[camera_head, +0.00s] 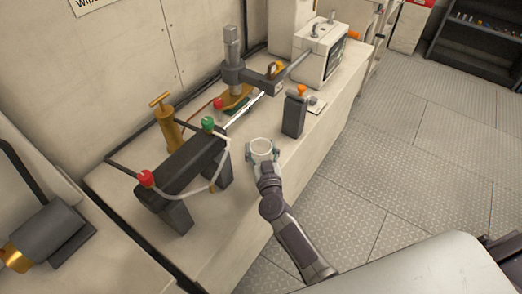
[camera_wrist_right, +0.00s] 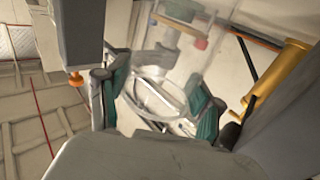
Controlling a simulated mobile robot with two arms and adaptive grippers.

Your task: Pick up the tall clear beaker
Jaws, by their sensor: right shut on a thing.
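The tall clear beaker (camera_head: 261,146) is at the front edge of the bench in the head view, its pale round rim facing up. My right gripper (camera_head: 262,157) is shut around it, with its arm coming in from the lower right. In the right wrist view the see-through beaker (camera_wrist_right: 168,72) sits between the green-padded fingers of the right gripper (camera_wrist_right: 158,100). I cannot tell whether its base touches the bench. My left gripper is not in view.
A dark box with an orange knob (camera_head: 294,112) stands close behind the beaker. A dark rack with red and green knobs (camera_head: 182,165) is to the left, beside a brass pump (camera_head: 166,122). A white instrument (camera_head: 320,55) is farther back. The floor at right is clear.

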